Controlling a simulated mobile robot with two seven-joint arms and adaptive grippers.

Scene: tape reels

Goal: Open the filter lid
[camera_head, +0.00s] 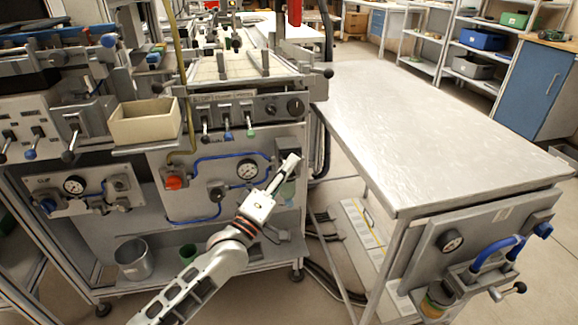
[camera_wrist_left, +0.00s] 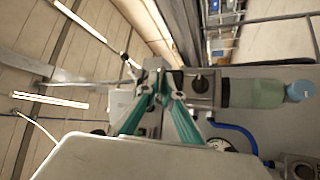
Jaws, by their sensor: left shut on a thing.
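The filter (camera_head: 288,187) is on the front panel of the machine on the left, partly hidden behind my left gripper (camera_head: 290,162). In the left wrist view, it has a grey head (camera_wrist_left: 203,86), a translucent green bowl (camera_wrist_left: 255,93) and a blue end cap (camera_wrist_left: 299,91). The teal fingers of my left gripper (camera_wrist_left: 164,91) converge at the grey lid end (camera_wrist_left: 155,66), opposite the bowl. They are shut on the lid there; the exact contact is small and partly hidden. The lid's opening angle cannot be made out. My right gripper is not in view.
A pressure gauge (camera_head: 247,169), blue tubing (camera_head: 210,219) and a red-orange knob (camera_head: 173,182) are close to my left gripper. A row of levers (camera_head: 228,135) is above. A bare metal table (camera_head: 420,125) stands to the right, with floor space between it and the machine.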

